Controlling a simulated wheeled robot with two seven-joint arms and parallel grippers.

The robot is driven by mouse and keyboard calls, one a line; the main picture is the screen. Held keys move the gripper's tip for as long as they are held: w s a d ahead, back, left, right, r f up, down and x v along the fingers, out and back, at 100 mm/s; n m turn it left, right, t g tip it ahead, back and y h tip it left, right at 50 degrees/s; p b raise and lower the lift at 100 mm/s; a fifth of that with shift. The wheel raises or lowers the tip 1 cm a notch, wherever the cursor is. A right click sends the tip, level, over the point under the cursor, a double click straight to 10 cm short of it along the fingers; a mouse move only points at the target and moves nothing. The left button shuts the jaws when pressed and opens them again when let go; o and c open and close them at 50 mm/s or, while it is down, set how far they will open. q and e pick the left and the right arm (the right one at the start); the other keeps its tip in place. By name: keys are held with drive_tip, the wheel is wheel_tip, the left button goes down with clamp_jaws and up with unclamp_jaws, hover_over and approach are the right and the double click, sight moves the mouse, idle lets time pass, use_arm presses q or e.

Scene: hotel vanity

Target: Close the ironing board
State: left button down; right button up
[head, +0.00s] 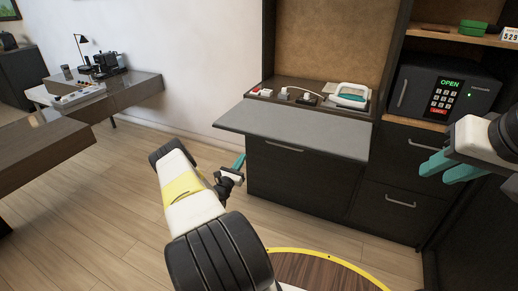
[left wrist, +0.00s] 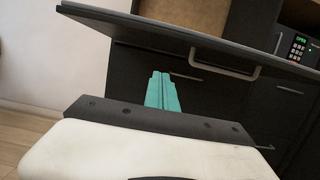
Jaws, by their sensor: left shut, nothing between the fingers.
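The ironing board (head: 297,130) is a grey flat panel folded out level from the dark cabinet, below a tan upright backing. It also shows in the left wrist view (left wrist: 190,38), spanning the top of the picture. My left gripper (head: 240,162) is below the board's left front corner, with its teal fingers together and nothing between them. In the left wrist view the left gripper (left wrist: 161,90) points at the dark cabinet front under the board. My right gripper (head: 450,168) is at the right edge, near the drawers, with its teal fingers apart and no object visible between them.
A white and teal iron (head: 350,96) and sockets sit in a tray behind the board. A black safe (head: 445,92) stands on the right shelf above drawers. A desk (head: 120,92) with a coffee machine is at the left. The wooden floor between is clear.

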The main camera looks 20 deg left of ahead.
use_arm(q)
drive_tip(key=w+r, duration=0.5)
drive_tip(key=w, duration=0.1)
drive_tip(key=shift+w+d+r, duration=0.15)
drive_tip(key=shift+w+r, duration=0.2)
